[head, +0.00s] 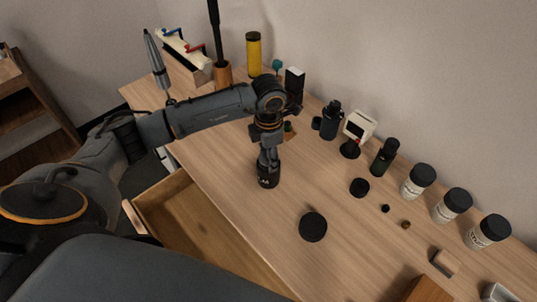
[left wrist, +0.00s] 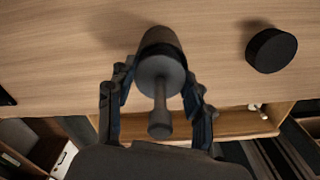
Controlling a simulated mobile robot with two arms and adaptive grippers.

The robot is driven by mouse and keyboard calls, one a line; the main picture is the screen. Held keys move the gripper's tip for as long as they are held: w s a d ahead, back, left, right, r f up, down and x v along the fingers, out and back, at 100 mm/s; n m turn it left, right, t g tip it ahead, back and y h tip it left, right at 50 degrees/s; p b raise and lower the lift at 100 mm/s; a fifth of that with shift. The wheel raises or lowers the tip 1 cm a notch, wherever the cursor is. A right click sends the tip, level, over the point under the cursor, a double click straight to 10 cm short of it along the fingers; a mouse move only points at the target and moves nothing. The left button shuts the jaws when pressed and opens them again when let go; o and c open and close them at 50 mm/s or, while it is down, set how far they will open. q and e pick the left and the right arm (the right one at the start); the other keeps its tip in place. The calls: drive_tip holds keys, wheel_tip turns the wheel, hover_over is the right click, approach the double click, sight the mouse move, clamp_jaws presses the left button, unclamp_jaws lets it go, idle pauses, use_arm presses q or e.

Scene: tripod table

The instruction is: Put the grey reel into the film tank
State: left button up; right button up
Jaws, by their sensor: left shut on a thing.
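The grey reel (left wrist: 160,74), a round disc with a stem and knob pointing toward the camera, sits between the fingers of my left gripper (left wrist: 158,80) in the left wrist view. The left gripper (head: 268,157) is shut on it and points down at the table. The film tank (head: 268,180), a black cylinder with small white lettering, stands directly below the gripper; its dark wall (left wrist: 160,38) shows beyond the reel. I cannot tell how far the reel is inside the tank. My right gripper is not in view.
A black round disc (head: 313,226) lies nearby, also in the left wrist view (left wrist: 271,50). An open drawer (head: 185,225) juts out at the table's front edge. Black-capped jars (head: 418,180), bottles and a yellow canister (head: 254,55) line the wall side.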

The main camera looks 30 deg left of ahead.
use_arm(q)
drive_tip(key=shift+f, duration=0.2)
drive_tip(key=o, duration=1.2)
wheel_tip(320, 180, up, 12)
drive_tip(key=shift+r, duration=0.1)
idle(0.5)
